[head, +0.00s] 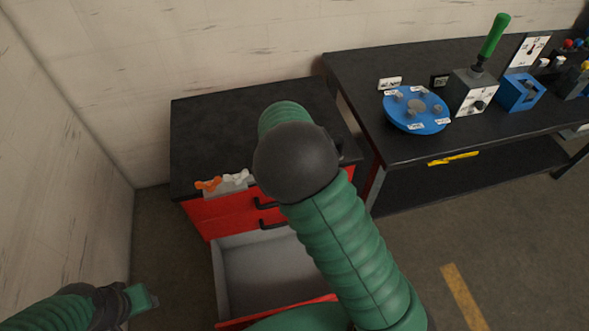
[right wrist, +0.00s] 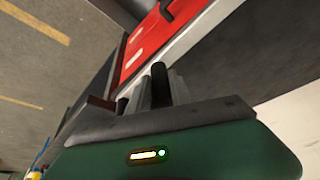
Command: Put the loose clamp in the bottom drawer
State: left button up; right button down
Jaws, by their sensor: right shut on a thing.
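An orange clamp (head: 207,184) and a white clamp (head: 236,176) sit at the front left edge of the black cabinet top; I cannot tell which is loose. The bottom drawer (head: 219,285) is pulled open, with a pale grey interior that looks empty where visible. My right arm covers its right part and my right gripper in the head view. In the right wrist view my right gripper (right wrist: 160,95) is shut on a dark bar (right wrist: 158,76), perhaps a drawer handle. My left gripper (head: 145,300) is low at the left, away from the drawer; its jaw opening is unclear.
The red cabinet (head: 200,215) has closed upper drawers with black handles (head: 264,204). A workbench (head: 350,75) at the right holds a blue disc (head: 415,124) and a green-handled lever (head: 494,38). A wall stands at the left. Floor is free between the wall and cabinet.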

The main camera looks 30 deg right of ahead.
jog(key=s+a+f+n+t+y+b, duration=0.1)
jog(key=s+a+f+n+y+b, duration=0.3)
jog(key=s+a+n, duration=0.45)
jog(key=s+d+f+m+h+b, duration=0.1)
jog(key=f+m+b, duration=0.2)
jog(key=f+b, duration=1.1)
jog(key=s+d+f+m+h+b, duration=0.1)
jog(key=f+b, duration=1.4)
jog(key=f, duration=1.6)
jog(key=s+d+f+m+g+h+b, duration=0.1)
jog(key=f+m+b, duration=0.4)
jog(key=f+b, duration=0.9)
jog(key=shift+s+d+f+h, duration=0.2)
jog(key=shift+d+f, duration=0.05)
jog(key=shift+f, duration=1.25)
jog(key=shift+s+d+f+h, duration=0.2)
jog(key=shift+d+f, duration=0.1)
jog(key=shift+f, duration=1.2)
jog(key=shift+s+d+f+h, duration=0.15)
jog(key=shift+d+f+h, duration=0.1)
jog(key=shift+f, duration=1.25)
jog(key=shift+r, duration=0.15)
jog(key=c, duration=1.2)
grip_release()
jog(key=shift+o, duration=0.2)
